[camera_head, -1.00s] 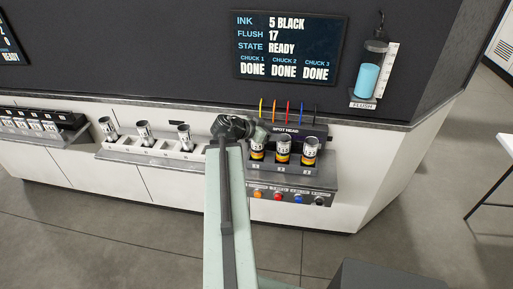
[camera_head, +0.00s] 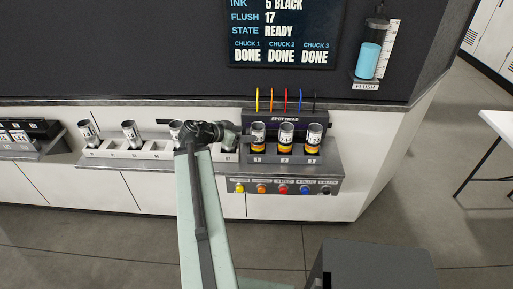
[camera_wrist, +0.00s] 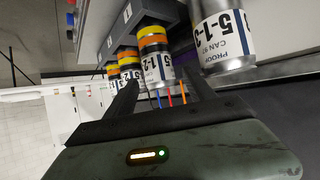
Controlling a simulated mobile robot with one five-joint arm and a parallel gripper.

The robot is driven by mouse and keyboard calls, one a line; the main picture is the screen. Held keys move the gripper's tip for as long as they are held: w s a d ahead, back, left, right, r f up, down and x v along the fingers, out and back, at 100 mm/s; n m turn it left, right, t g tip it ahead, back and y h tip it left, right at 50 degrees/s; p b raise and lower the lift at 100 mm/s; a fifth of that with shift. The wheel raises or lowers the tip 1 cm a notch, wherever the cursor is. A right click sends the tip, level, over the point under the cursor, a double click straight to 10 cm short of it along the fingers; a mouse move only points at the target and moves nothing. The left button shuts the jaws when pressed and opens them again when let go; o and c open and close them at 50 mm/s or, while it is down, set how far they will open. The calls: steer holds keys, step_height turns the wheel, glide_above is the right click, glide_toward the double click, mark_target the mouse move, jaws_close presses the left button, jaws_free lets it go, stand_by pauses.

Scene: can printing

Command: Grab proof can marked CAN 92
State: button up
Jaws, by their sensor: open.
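A silver can with a white label (camera_wrist: 228,36) is large at the top right of the wrist view. Its label reads 5-1-3 and PROOF CAN 9, with the last digit unclear. Three cans with yellow and orange bands stand in the spot head chucks, at left (camera_head: 258,137), middle (camera_head: 286,137) and right (camera_head: 314,137); their CAN numbers are unreadable. My gripper (camera_wrist: 160,92) is open and empty. In the wrist view a banded can (camera_wrist: 157,62) shows beyond its fingers, and the silver can is outside them. In the head view my gripper (camera_head: 226,138) is left of the chucks.
A white rack (camera_head: 108,153) holds several silver cans, partly hidden by my arm. Coloured buttons (camera_head: 283,189) line the machine front. A screen (camera_head: 283,35) shows DONE for all three chucks. A flush cylinder (camera_head: 370,55) hangs right. A white table (camera_head: 502,125) stands at far right.

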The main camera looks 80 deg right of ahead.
mark_target(258, 125)
step_height(258, 125, down, 3)
steer(key=shift+s+r+b, duration=0.15)
steer(key=shift+r+b, duration=0.05)
steer(key=shift+b, duration=0.65)
steer(key=shift+d, duration=0.15)
steer(key=b+x, duration=0.3)
steer(key=x, duration=0.5)
steer(key=shift+s+r, duration=0.1)
steer(key=shift+s, duration=0.05)
steer(key=shift+a+r, duration=0.1)
steer(key=shift+a, duration=0.1)
steer(key=c, duration=1.1)
steer(key=shift+r, duration=0.1)
step_height(258, 125, up, 10)
steer(key=p, duration=1)
